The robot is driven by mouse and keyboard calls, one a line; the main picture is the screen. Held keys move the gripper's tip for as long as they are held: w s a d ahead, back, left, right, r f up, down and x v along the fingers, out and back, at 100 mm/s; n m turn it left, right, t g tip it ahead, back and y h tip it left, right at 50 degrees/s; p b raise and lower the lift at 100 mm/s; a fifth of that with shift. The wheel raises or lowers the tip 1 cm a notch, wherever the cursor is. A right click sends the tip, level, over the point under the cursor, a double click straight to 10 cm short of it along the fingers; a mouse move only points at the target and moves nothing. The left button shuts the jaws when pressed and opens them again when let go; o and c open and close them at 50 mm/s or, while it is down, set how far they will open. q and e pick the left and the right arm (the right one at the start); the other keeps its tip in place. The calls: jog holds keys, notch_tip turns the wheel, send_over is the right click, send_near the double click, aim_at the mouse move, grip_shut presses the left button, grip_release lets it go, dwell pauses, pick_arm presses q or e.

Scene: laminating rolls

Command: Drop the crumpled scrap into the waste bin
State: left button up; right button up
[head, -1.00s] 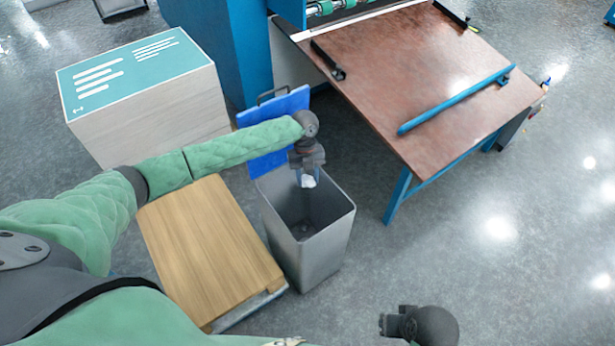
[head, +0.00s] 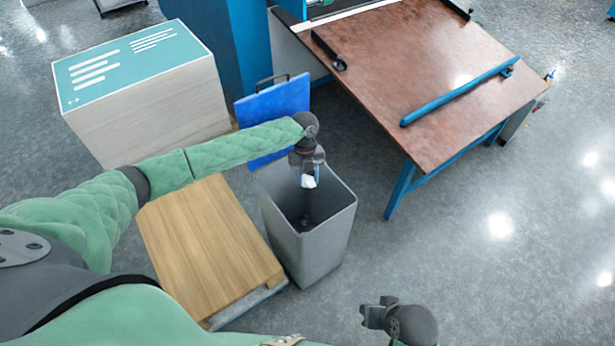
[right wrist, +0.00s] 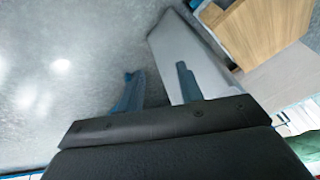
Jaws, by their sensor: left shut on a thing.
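The crumpled scrap (head: 309,182) is small and white. My left gripper (head: 308,176) is shut on it and holds it over the mouth of the waste bin. The waste bin (head: 325,240) is a grey, open-topped box on the floor, and its inside looks dark. Its grey outside wall also shows in the right wrist view (right wrist: 178,50). My right gripper (right wrist: 158,88) shows two blue fingers spread apart with nothing between them. In the head view the right gripper (head: 372,314) is at the bottom, right of the bin, its fingers hard to make out.
A wooden-topped low platform (head: 205,235) stands left of the bin. A blue panel (head: 272,118) stands behind it. A brown table (head: 430,85) with a blue bar (head: 455,93) is at the right. A large labelled box (head: 150,100) is at the back left.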

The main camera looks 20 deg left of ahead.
aim_at(308, 181)
pick_arm(q)
jog(key=o, duration=1)
jog(key=shift+r, duration=0.55)
notch_tip(308, 181, up, 3)
jog(key=shift+f+b, duration=0.1)
jog(key=shift+b, duration=0.35)
jog(key=s+d+r, duration=0.1)
jog(key=d+r, duration=0.1)
jog(key=d, duration=0.1)
jog(key=s+d+r+b, duration=0.1)
jog(key=d+r, duration=0.1)
jog(key=d, duration=0.2)
jog(key=s+d+r, duration=0.1)
jog(key=d+r, duration=0.2)
jog(key=d, duration=0.1)
jog(key=shift+d, duration=0.15)
pick_arm(e)
jog(key=s+x, duration=0.1)
jog(key=x, duration=0.5)
jog(key=shift+a+f+t, duration=0.3)
jog(key=shift+f+t, duration=0.1)
jog(key=shift+f, duration=0.05)
jog(key=shift+r, duration=0.1)
